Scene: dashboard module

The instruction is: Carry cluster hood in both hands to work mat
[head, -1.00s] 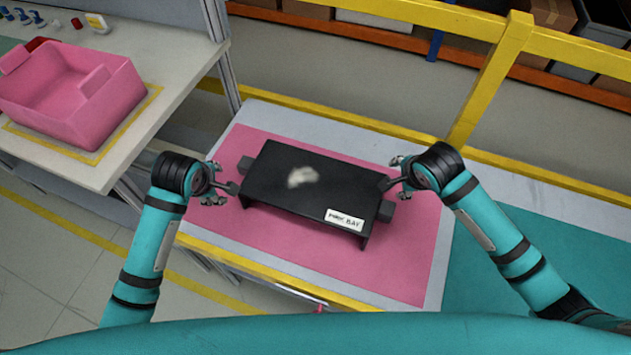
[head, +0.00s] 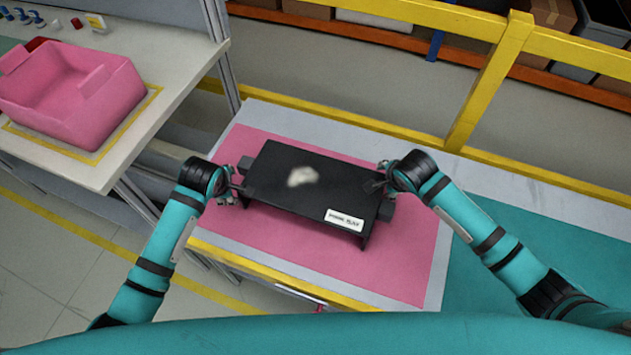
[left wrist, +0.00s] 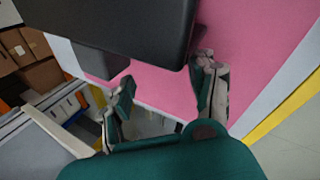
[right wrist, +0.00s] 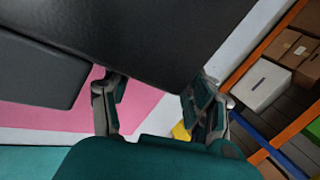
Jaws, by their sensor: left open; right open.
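The cluster hood (head: 270,185) is a black box-like cover with a pale smudge on top and a white label at its front right corner. It rests on the pink work mat (head: 400,265). My left gripper (head: 240,187) is open at the hood's left end. In the left wrist view the hood (left wrist: 130,22) fills the top, beyond the spread fingers (left wrist: 165,95). My right gripper (head: 378,183) is open at the hood's right end. In the right wrist view the hood (right wrist: 150,40) lies just beyond the open fingers (right wrist: 155,95). Whether any finger touches it is unclear.
A pink bin (head: 75,95) stands on the side table at the left. A teal mat (head: 530,260) lies right of the pink one. A yellow rail (head: 400,80) runs behind the table. The pink mat is bare around the hood.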

